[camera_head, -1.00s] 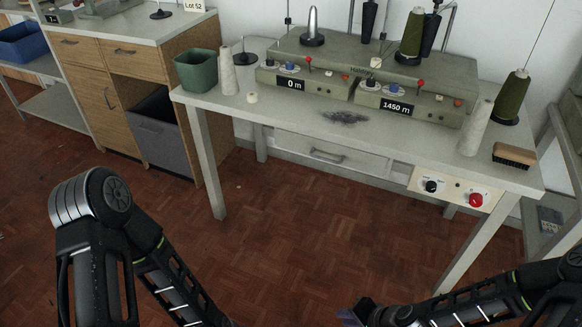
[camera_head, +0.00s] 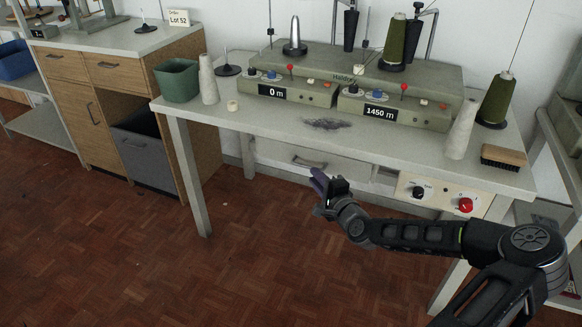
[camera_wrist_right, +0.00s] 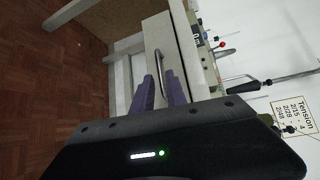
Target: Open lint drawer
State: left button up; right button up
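The pale lint drawer (camera_head: 275,152) sits under the grey tabletop and looks shut. Its bar handle (camera_head: 311,163) is on the front. In the right wrist view the drawer front (camera_wrist_right: 156,38) and the curved metal handle (camera_wrist_right: 161,62) lie just beyond my fingers. My right gripper (camera_head: 318,183) is just in front of the drawer, by the handle. In the wrist view its two purple fingers (camera_wrist_right: 160,76) are apart, with the handle at or between their tips; contact cannot be told. My left gripper is out of view.
Grey lint (camera_head: 326,124) lies on the tabletop (camera_head: 240,120). A control panel with a red knob (camera_head: 465,205) is right of the drawer. A table leg (camera_head: 188,175) stands to the left. The floor (camera_head: 250,260) in front is clear.

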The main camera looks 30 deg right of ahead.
aim_at(305, 167)
dwell(0.4)
jog(key=b+x, duration=0.1)
jog(key=x, duration=0.6)
jog(key=shift+w+f, duration=0.15)
jog(key=shift+w, duration=0.25)
grip_shut()
dwell(1.1)
